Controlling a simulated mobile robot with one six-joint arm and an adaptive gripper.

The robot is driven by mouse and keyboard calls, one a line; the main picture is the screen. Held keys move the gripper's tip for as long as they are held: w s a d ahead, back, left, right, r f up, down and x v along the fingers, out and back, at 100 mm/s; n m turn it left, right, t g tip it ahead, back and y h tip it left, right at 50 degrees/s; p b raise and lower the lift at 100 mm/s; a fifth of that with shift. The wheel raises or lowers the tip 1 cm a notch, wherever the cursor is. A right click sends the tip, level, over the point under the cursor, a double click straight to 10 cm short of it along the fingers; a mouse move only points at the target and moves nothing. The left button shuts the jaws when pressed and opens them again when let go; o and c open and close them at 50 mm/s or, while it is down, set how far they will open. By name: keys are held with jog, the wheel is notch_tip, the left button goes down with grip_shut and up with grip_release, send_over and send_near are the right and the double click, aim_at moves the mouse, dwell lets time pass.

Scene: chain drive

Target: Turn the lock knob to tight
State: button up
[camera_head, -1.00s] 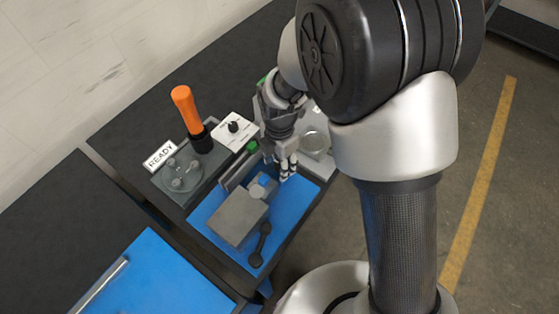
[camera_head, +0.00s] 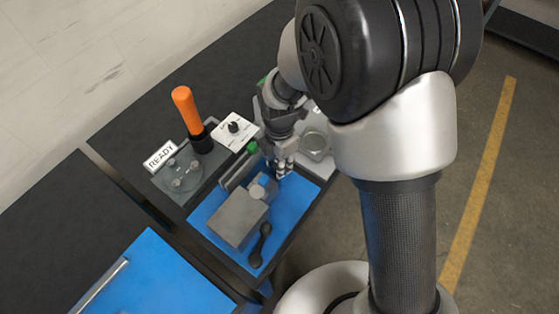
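A small black knob (camera_head: 234,127) sits on a white labelled plate (camera_head: 230,141) at the back of the bench; its label is too small to read, and its exact setting cannot be told. My gripper (camera_head: 281,172) points down over the right part of the blue mat, to the right of and nearer than the knob, apart from it. Its fingers look close together, but the view is too small to tell whether they are open or shut. I see nothing clearly held.
An orange-handled lever (camera_head: 187,108) stands left of the knob, beside a READY sign (camera_head: 160,155) and a grey fixture (camera_head: 181,175). A grey block (camera_head: 237,219) and a black crank handle (camera_head: 260,245) are on the blue mat (camera_head: 205,213). A round-topped grey device (camera_head: 316,142) stands right of my gripper.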

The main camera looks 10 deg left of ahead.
jog(key=m, duration=0.5)
jog(key=shift+p, duration=0.4)
jog(key=m, duration=0.4)
jog(key=shift+p, duration=0.3)
jog(key=m, duration=0.9)
jog(key=shift+m+p, duration=0.3)
jog(key=shift+p, duration=0.1)
jog(key=m, duration=1.2)
jog(key=shift+m+p, duration=0.3)
jog(key=shift+m, duration=1.9)
